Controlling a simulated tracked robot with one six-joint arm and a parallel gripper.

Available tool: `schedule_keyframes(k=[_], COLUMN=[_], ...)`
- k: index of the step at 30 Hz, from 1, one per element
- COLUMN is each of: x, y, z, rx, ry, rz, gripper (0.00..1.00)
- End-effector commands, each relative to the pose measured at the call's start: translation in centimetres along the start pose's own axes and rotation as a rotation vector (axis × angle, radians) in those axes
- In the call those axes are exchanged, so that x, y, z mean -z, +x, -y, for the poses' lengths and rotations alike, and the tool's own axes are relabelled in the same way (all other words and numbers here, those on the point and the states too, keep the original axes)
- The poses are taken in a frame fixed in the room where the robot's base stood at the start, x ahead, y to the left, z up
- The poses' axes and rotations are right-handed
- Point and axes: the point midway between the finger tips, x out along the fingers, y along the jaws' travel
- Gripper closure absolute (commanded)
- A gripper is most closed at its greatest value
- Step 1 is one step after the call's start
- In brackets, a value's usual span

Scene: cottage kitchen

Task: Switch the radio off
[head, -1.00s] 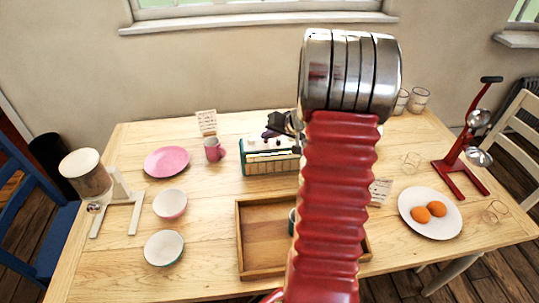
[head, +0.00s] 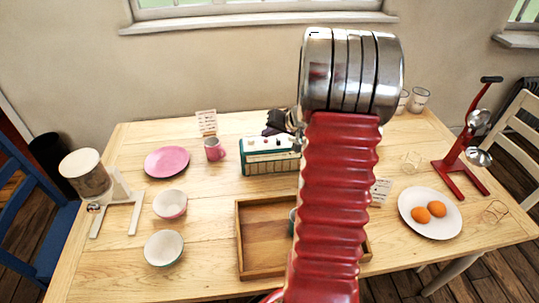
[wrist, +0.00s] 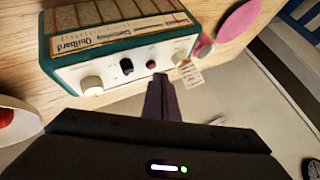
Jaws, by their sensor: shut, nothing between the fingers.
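The radio (head: 268,158) stands on the table, a teal box with a pale control panel. In the wrist view the radio (wrist: 120,50) appears upside down, with a white knob (wrist: 92,86) at the left, a black control (wrist: 126,66), a maroon button (wrist: 151,65) and another white knob (wrist: 178,58). My gripper (wrist: 160,78) is shut and empty, its tips at the panel's edge close to the maroon button; I cannot tell whether they touch. In the head view my gripper (head: 271,131) is a dark shape behind the radio, partly hidden by my arm.
A wooden tray (head: 240,238) lies in front. Two bowls, a white plate (head: 430,229) with eggs and a red stand (head: 462,165) are farther off.

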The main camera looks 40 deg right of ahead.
Motion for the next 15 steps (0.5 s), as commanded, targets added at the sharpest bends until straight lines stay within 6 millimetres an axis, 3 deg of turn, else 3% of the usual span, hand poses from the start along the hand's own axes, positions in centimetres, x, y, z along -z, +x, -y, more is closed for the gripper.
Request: schedule_keyframes(k=[15], x=[1.4], y=[-1.9], z=[1.4], rx=[0.001], ry=[-0.002], rz=[-0.001], gripper=[1.00])
